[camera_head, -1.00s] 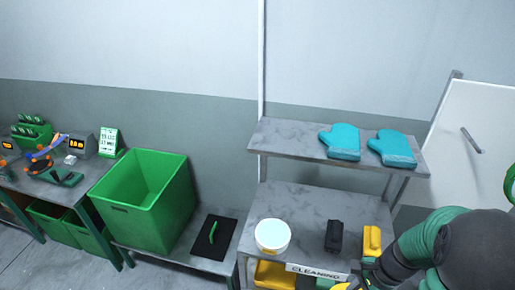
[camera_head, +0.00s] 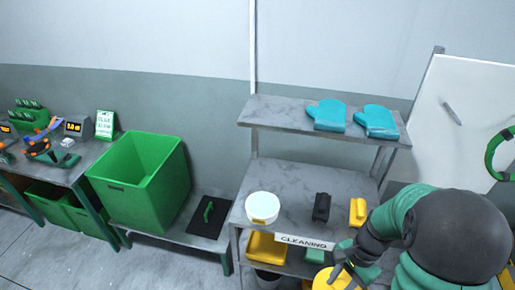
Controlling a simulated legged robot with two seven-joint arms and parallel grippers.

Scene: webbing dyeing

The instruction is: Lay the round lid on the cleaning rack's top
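The cleaning rack's top shelf (camera_head: 285,113) is a grey slab at the back, with free surface at its left. A yellow round, flat piece (camera_head: 325,283), which looks like the lid, shows at the bottom edge, partly cut off and partly covered by my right gripper (camera_head: 343,274). The dark fingers are right over it; I cannot tell whether they grip it. My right arm comes in from the right and hides part of the rack's right side. My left gripper is not in view.
Two teal mitts (camera_head: 328,115) (camera_head: 376,121) lie on the top shelf's middle and right. A white tub (camera_head: 262,206), a black brush (camera_head: 321,207) and a yellow brush (camera_head: 358,212) stand on the shelf below. A green bin (camera_head: 140,180) is left of the rack.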

